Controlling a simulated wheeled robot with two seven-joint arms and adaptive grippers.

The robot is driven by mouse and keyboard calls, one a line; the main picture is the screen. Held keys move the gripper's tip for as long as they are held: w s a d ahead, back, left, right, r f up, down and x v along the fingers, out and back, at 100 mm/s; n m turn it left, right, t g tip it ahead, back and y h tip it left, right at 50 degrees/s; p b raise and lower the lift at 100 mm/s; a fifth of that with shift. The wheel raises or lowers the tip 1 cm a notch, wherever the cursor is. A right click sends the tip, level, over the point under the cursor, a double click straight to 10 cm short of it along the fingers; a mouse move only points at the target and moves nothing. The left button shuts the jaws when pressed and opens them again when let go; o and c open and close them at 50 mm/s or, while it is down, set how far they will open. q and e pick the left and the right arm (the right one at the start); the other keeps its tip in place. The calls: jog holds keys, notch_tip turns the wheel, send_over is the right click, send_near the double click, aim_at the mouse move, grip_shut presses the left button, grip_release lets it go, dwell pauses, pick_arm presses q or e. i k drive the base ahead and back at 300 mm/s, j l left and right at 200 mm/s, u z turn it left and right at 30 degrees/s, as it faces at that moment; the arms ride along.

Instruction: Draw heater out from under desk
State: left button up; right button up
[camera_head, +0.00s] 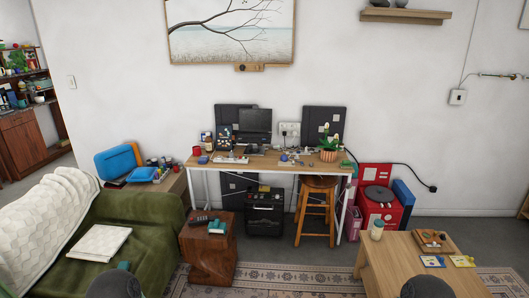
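A wooden-topped desk (275,168) with white legs stands against the far wall. Under its middle a black boxy appliance (264,216) stands upright on the floor, and it looks like the heater. Its front faces me, and small items seem to lie on its top. It is between a brown wooden side table on its left and a wooden stool on its right. Neither of my grippers shows in the head view; only dark rounded parts of my arms show at the bottom edge.
A green sofa (140,215) is at the left, a low wooden table (385,262) at the right. Patterned rug (290,279) and open floor lie in front.

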aim_at(264, 216)
jog(key=i+j, duration=0.15)
jog(key=i, duration=0.3)
jog(key=i+j, duration=0.2)
jog(key=i, duration=0.25)
jog(key=i+j+z, duration=0.1)
jog(key=i, duration=0.35)
jog(key=i+u, duration=0.2)
jog(key=i, duration=0.25)
jog(key=i+u, duration=0.25)
jog(key=i, duration=0.15)
jog(key=i+l+u, duration=0.2)
jog(key=i, duration=0.25)
jog(key=i+l+u, duration=0.2)
jog(key=i, duration=0.2)
